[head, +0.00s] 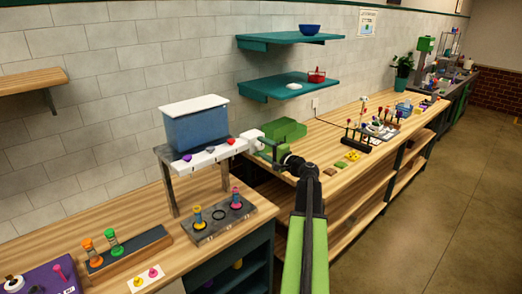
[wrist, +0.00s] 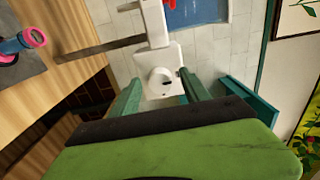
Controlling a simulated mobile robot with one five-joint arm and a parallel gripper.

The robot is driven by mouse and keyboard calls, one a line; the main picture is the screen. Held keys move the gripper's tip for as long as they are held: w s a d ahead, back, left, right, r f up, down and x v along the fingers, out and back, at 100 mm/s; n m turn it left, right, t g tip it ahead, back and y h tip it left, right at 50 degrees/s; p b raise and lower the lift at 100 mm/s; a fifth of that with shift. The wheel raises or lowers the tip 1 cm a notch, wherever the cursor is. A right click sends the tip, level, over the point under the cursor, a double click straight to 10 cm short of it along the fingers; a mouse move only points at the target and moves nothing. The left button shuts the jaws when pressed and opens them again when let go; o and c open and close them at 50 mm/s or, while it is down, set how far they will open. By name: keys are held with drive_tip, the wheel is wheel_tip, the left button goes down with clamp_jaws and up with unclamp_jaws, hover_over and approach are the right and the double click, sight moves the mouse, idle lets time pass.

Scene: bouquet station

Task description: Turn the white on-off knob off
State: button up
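The white knob (wrist: 160,81) is round with a small dark mark on its face and sits on a white plate. In the wrist view it lies between the two teal fingers of my gripper (wrist: 159,77). The fingers are apart, with a gap showing on each side of the knob; I cannot tell how far their tips are from it in depth. In the head view my gripper (head: 264,147) is at the right end of the white rail (head: 208,156), close to the white knob housing (head: 250,136), which it partly hides.
A blue tank (head: 197,128) with a white lid stands on a grey stand above the wooden bench. Colored spools (head: 236,198) stand in a grey holder below. Teal shelves (head: 288,87) hang on the wall. The floor at right is clear.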

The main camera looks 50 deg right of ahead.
drive_tip(key=s+a, duration=0.1)
drive_tip(key=s, duration=1.6)
drive_tip(key=shift+s, duration=0.2)
drive_tip(key=shift+a, duration=0.1)
drive_tip(key=w+a+f+n+g+y, duration=0.25)
drive_tip(key=w+a+f, duration=0.2)
drive_tip(key=a, duration=0.45)
drive_tip(key=w+a+f+n+g+y, duration=0.25)
drive_tip(key=w+a+f, duration=0.2)
drive_tip(key=a, duration=0.35)
drive_tip(key=w+a+f+n+g+y, duration=0.25)
drive_tip(key=w+a, duration=0.35)
drive_tip(key=a, duration=0.3)
drive_tip(key=s+a+f+n+g+h, duration=0.1)
drive_tip(key=a+f+n+g+h, duration=0.1)
drive_tip(key=a, duration=0.7)
drive_tip(key=s+a+f+n+g+h, duration=0.2)
drive_tip(key=a+f+n+g, duration=0.3)
drive_tip(key=a, duration=0.5)
drive_tip(key=s+a+f+n+g+h, duration=0.2)
drive_tip(key=a+f+n+g, duration=0.1)
drive_tip(key=a, duration=0.7)
wheel_tip(320, 180, down, 2)
drive_tip(key=shift+s+f+n, duration=0.2)
drive_tip(key=shift+s+n, duration=0.05)
drive_tip(key=shift+n, duration=0.3)
drive_tip(key=shift+d+g, duration=0.1)
drive_tip(key=shift+g, duration=0.15)
